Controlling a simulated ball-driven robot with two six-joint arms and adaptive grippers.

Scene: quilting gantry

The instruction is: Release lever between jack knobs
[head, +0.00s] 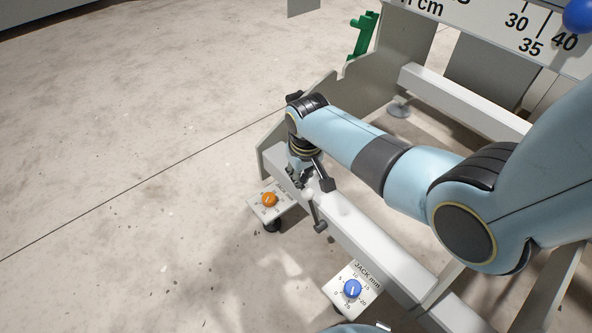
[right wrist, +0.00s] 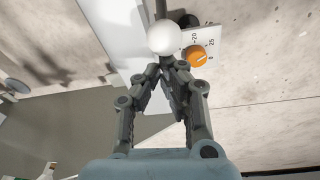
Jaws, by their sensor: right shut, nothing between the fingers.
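The release lever has a white ball end (head: 309,194) and a short stem down to a dark pivot (head: 320,226) on the grey beam. It sits between the orange jack knob (head: 269,199) and the blue jack knob (head: 352,289). My right gripper (head: 301,182) is shut and empty, just above and beside the ball. In the right wrist view the closed fingertips (right wrist: 168,64) lie right at the white ball (right wrist: 164,38), which shows just beyond them. I cannot tell if they touch. The orange knob (right wrist: 195,56) is to the right of the fingertips there. My left gripper is out of view.
The pale beam (head: 365,235) runs diagonally below my right arm, with a dial plate at each knob. A green bracket (head: 362,35) and a centimetre scale board (head: 500,18) stand at the back. The concrete floor at left (head: 130,120) is clear.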

